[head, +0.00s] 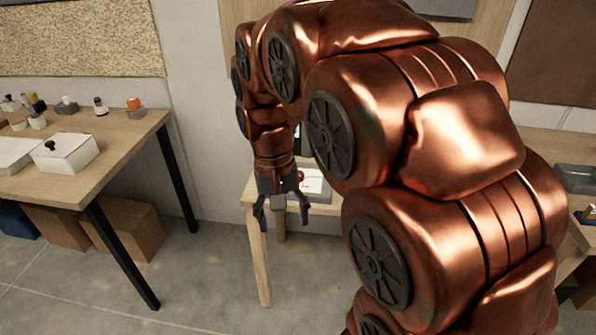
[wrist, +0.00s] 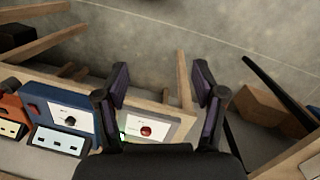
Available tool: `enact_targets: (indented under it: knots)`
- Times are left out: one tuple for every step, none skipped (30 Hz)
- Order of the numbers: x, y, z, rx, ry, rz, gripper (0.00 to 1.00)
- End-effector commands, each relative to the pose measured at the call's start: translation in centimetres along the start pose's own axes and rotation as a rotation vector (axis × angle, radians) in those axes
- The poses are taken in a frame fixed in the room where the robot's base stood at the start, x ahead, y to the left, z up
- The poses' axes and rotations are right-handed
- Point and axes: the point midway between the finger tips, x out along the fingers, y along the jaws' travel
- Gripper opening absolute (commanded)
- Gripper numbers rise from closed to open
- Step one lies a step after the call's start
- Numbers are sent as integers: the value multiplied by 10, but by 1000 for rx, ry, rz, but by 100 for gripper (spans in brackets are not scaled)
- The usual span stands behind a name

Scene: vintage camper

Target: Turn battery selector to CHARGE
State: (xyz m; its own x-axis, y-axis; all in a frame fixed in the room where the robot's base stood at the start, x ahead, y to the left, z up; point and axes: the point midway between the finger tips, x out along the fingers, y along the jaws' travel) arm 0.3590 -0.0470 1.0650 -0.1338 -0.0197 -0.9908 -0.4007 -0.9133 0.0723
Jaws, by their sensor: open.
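My gripper (head: 283,218) is open and empty, pointing down in front of a small wooden table (head: 258,245). Its two spread fingers also show in the wrist view (wrist: 161,72). The labels are too small to read, so I cannot tell which one is the battery selector.
A larger wooden table (head: 120,150) at the left holds a white box with a black knob (head: 66,153) and small items. Cardboard boxes (head: 135,228) stand beneath. Floor between tables is clear.

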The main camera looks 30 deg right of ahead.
Motion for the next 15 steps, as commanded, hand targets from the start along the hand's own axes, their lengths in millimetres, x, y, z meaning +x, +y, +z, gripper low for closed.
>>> enact_targets:
  knots:
    - [-3,0,-18,36,0,2,69]
    - [-5,0,-28,58,2,2,69]
    - [-8,0,-41,87,7,2,69]
    - [-9,1,-50,107,7,3,69]
    - [-10,1,-59,129,8,4,69]
    - [-12,2,-72,157,12,4,69]
    - [-13,2,-81,178,12,5,69]
    - [-14,3,-90,197,11,6,69]
    - [-15,4,-102,226,14,7,69]
    - [-15,5,-111,245,15,7,69]
    - [-15,6,-120,266,16,8,69]
    - [-15,7,-133,292,19,8,69]
    - [-16,8,-142,313,21,8,69]
    - [-15,9,-151,331,23,8,69]
    - [-14,11,-163,357,25,8,69]
